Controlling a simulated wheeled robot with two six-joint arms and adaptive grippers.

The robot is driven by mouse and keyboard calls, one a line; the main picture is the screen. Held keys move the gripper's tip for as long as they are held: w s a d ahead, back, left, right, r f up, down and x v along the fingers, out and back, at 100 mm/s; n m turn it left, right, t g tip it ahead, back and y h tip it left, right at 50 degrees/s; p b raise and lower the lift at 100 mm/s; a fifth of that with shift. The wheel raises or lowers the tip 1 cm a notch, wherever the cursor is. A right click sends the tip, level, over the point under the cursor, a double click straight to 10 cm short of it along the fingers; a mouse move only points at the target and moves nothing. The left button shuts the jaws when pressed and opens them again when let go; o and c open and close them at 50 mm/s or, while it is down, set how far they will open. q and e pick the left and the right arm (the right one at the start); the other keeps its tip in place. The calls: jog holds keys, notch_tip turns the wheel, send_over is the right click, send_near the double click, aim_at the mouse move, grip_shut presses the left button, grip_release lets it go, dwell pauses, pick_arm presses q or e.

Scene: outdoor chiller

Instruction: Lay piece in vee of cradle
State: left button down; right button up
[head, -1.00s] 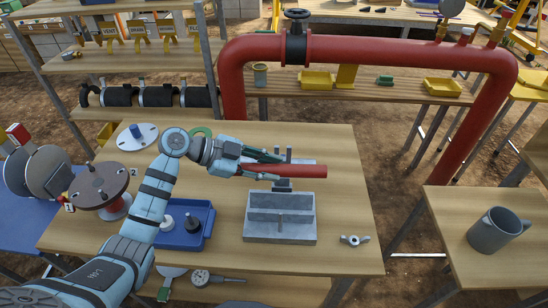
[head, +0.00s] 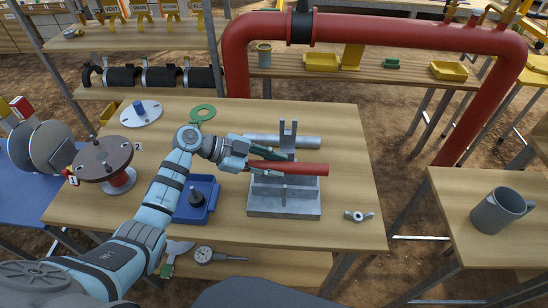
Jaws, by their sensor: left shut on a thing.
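A red round bar (head: 300,169) is the piece, held roughly level and pointing right. My left gripper (head: 252,160) is shut on its left end. A grey metal block-like cradle (head: 284,204) stands on the wooden table, and the bar crosses in front of its back part in the head view. A grey upright fork (head: 288,132) rises behind the bar. The bar hides part of the cradle's back. I cannot tell whether the bar touches it or hangs above. My right gripper is not in view.
A grey pipe (head: 306,142) lies behind the bar. A blue tray (head: 210,195) with a black knob stands left of the cradle. A wing nut (head: 358,216) lies to the right. A green ring (head: 202,113) lies at the back. The table's right part (head: 345,160) is mostly clear.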

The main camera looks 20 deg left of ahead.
pick_arm(q)
jog(key=shift+w+f, duration=0.1)
jog(key=shift+f, duration=0.5)
jog(key=c, duration=0.7)
grip_release()
jog(key=shift+r, duration=0.1)
